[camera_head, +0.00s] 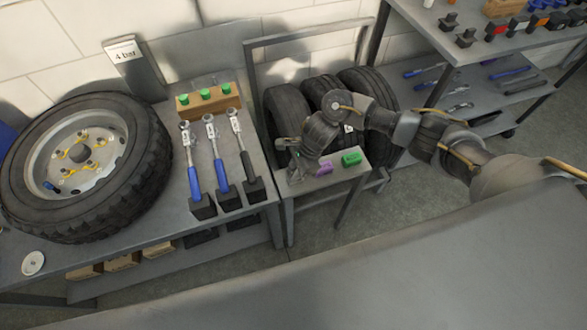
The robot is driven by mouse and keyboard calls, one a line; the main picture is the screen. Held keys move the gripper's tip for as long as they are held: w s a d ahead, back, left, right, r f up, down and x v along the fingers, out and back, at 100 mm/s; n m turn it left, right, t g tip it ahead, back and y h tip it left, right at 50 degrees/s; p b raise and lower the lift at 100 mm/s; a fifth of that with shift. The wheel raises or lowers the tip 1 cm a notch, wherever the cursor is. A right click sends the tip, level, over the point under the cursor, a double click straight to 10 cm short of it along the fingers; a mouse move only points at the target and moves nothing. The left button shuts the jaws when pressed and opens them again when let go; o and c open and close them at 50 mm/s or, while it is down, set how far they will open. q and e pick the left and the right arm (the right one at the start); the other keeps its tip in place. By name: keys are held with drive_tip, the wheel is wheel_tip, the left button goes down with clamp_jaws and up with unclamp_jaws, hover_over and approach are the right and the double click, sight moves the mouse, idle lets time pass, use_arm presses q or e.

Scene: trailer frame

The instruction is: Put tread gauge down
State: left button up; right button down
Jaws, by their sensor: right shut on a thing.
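My right arm reaches in from the right, and my right gripper (297,168) is at the left end of the small grey shelf (343,175) in front of the tyre rack. It is shut on the tread gauge, which is small, dark and mostly hidden by the fingers. I cannot tell whether the gauge touches the shelf. A purple block (324,167) and a green block (351,158) lie on the shelf to the right of the gripper. My left gripper is not in view.
Dark tyres (287,108) stand in the rack behind the arm. To the left, a workbench (175,215) bears a wheel (85,165), several torque wrenches (217,160) and a wooden block with green pegs (208,101). A tool shelf (490,85) stands at the upper right.

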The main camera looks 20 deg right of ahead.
drive_tip(key=c, duration=1.2)
unclamp_jaws()
drive_tip(key=shift+c, duration=0.2)
drive_tip(key=b+v, duration=0.1)
drive_tip(key=v, duration=1.1)
drive_tip(key=shift+b, duration=0.35)
